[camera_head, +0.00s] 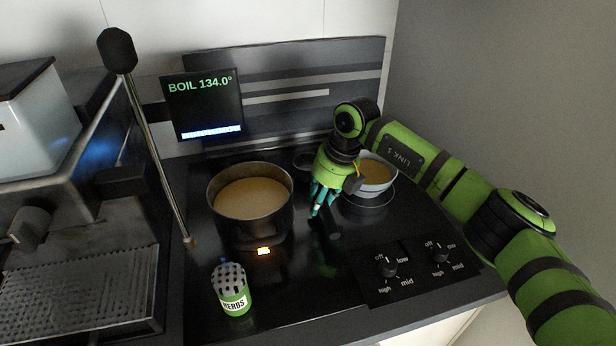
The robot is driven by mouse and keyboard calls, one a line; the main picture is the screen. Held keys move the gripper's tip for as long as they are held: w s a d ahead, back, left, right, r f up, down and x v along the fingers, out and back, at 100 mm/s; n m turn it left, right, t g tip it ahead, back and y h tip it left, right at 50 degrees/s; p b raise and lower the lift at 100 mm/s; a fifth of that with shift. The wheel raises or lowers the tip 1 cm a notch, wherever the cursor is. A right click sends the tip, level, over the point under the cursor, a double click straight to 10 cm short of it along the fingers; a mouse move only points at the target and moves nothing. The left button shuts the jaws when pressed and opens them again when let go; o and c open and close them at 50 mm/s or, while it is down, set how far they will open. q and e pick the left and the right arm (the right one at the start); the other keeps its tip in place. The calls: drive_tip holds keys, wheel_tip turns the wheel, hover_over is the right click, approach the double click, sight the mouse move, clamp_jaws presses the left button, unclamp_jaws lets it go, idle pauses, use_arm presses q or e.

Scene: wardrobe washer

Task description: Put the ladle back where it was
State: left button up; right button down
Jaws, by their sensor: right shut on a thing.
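My right gripper (318,197) reaches in from the right over the dark hob, between the large pot and a smaller pale pan. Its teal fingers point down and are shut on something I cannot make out. A dark handle-like piece (329,226) shows just below the fingertips; I cannot tell whether it belongs to the ladle or the small pan. No ladle can be clearly picked out. The large dark pot (224,218) holds brownish liquid. The pale pan (373,187) holds yellowish liquid and is partly hidden by my gripper. My left gripper is not in view.
A green herbs shaker (233,300) stands at the hob's front. Control knobs (388,268) are front right. A metal machine with a drip grate (80,290) and a tall black-topped rod (148,140) are left. A screen (203,112) reading BOIL 134.0° is behind the pot.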

drive_tip(key=shift+f+b, duration=0.45)
drive_tip(key=shift+f, duration=0.25)
idle(0.4)
drive_tip(key=c, duration=0.9)
unclamp_jaws()
drive_tip(key=shift+o, duration=0.2)
drive_tip(key=o, duration=0.3)
drive_tip(key=shift+r, duration=0.1)
drive_tip(key=shift+r+p, duration=2.95)
drive_tip(key=shift+r, duration=2)
